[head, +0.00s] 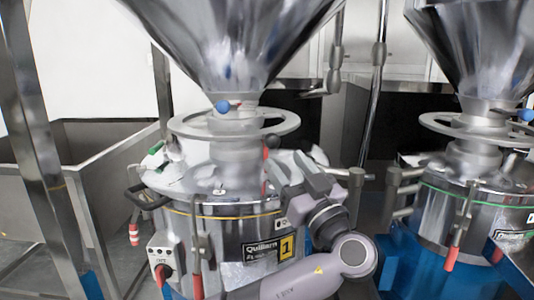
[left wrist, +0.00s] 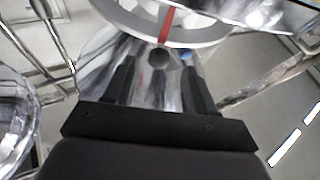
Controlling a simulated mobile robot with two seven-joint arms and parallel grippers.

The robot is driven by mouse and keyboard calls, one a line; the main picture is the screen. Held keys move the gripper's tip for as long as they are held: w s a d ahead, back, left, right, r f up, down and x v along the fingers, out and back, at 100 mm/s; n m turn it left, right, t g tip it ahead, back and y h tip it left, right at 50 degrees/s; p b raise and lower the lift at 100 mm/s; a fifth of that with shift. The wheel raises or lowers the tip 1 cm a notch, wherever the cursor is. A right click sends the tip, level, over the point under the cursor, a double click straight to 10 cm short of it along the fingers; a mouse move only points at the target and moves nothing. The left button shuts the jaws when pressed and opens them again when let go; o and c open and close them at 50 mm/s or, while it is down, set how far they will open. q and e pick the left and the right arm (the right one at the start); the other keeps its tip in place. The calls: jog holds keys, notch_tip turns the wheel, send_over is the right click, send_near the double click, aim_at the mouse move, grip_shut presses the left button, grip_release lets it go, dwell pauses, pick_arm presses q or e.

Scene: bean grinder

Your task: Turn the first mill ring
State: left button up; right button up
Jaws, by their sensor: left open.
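The first mill, labelled "1" (head: 287,247), has a grey flat ring (head: 185,125) around its neck under the steel hopper (head: 232,40). A dark ball knob (head: 272,141) sits by the ring's right side, with a red mark below it. My left gripper (head: 292,168) is open, just right of and below the ring. In the left wrist view the ring (left wrist: 215,35) crosses the top with a red stripe. The dark knob (left wrist: 160,58) appears between my open fingertips (left wrist: 162,68); I see no finger touching it. My right gripper is not in view.
A second mill (head: 440,215) with its own ring (head: 440,122) and hopper stands to the right. Steel posts (head: 35,120) and pipes stand around. A black handle (head: 145,198) and a red-handled lever (head: 197,280) stick out of the first mill.

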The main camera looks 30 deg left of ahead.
aim_at(275, 148)
pick_arm(q)
jog(key=p+x, duration=0.2)
jog(key=x, duration=0.4)
jog(key=shift+s+r, duration=0.1)
jog(key=shift+w+a+r, duration=0.1)
jog(key=shift+w+a, duration=0.15)
jog(key=shift+a, duration=0.15)
jog(key=shift+c, duration=0.4)
grip_shut()
